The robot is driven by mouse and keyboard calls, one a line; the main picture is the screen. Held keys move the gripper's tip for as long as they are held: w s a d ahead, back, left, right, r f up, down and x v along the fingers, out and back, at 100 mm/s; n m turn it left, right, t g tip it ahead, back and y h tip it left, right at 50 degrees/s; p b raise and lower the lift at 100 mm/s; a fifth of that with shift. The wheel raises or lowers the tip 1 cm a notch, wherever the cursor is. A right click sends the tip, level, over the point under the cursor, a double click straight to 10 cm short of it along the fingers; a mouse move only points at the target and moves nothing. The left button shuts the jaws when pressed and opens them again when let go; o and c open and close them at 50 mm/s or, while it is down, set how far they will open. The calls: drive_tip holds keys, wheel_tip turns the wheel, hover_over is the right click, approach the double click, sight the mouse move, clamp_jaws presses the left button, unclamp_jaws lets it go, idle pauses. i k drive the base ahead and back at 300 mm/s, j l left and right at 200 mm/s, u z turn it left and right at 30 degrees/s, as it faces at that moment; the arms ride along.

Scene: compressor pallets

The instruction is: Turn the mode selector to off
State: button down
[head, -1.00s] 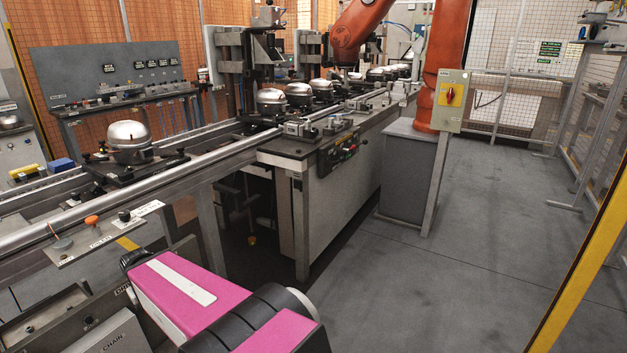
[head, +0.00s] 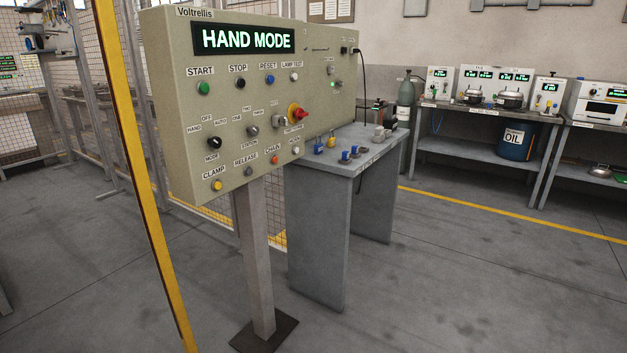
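The mode selector (head: 214,143) is a black rotary knob at the lower left of a beige control panel (head: 170,75). The labels HAND, OFF and AUTO stand around it and MODE is below it. The knob is small and its pointer is hard to read. The panel's display (head: 243,38) reads HAND MODE in bright letters. The panel stands upright on a grey post, seen at an angle. My gripper is not in view.
A yellow guard post (head: 142,170) stands just left of the panel. A grey table (head: 319,165) with padlocks on it stands behind right. Further benches with instruments and a blue oil drum (head: 514,142) line the back. Floor in front is clear.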

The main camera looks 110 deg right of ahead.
sight(214, 142)
drive_tip(key=z, duration=3.75)
